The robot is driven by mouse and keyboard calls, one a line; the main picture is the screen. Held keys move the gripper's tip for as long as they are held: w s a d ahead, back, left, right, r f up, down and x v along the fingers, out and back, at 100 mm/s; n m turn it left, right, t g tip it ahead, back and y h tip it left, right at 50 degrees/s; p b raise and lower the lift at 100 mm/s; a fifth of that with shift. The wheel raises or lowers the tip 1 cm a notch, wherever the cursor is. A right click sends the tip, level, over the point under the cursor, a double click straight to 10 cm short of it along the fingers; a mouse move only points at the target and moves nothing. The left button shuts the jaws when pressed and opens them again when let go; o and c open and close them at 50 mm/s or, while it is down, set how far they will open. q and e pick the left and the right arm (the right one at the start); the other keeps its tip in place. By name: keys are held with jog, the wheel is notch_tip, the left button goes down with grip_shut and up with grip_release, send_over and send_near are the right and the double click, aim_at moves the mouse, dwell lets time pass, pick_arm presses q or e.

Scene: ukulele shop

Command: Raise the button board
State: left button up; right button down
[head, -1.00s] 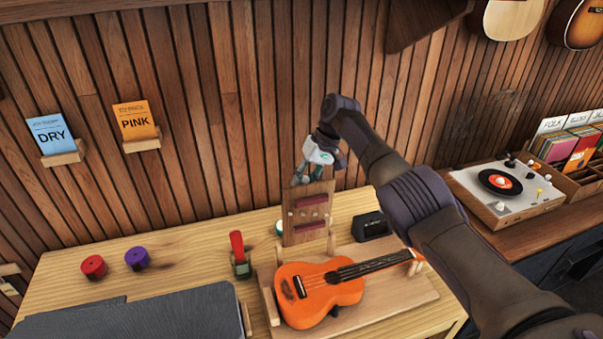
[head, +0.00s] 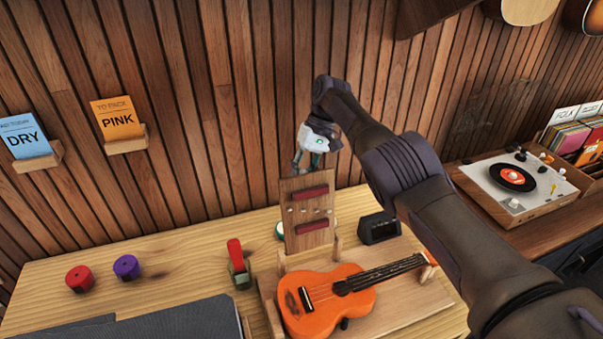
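The button board (head: 306,204) is a flat wooden panel with two dark red strips and a row of small pale buttons between them. It stands about upright behind the orange ukulele (head: 325,301), between wooden posts. My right gripper (head: 308,163) reaches in from the right, pointing down just above the board's top edge. I cannot tell whether the fingertips touch the board. My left gripper is not in view.
The ukulele lies on a wooden cradle (head: 400,312) on the workbench (head: 190,258). A red-handled tool (head: 238,263), a black box (head: 379,228), a red spool (head: 79,279) and a purple spool (head: 126,267) stand around. A turntable (head: 515,183) is at the right.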

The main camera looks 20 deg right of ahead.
jog(key=c, duration=0.8)
grip_release()
jog(key=shift+s, duration=0.2)
jog(key=shift+r, duration=0.1)
jog(key=shift+w+r, duration=0.1)
jog(key=shift+r, duration=0.25)
notch_tip(320, 180, up, 9)
jog(key=shift+r, duration=0.1)
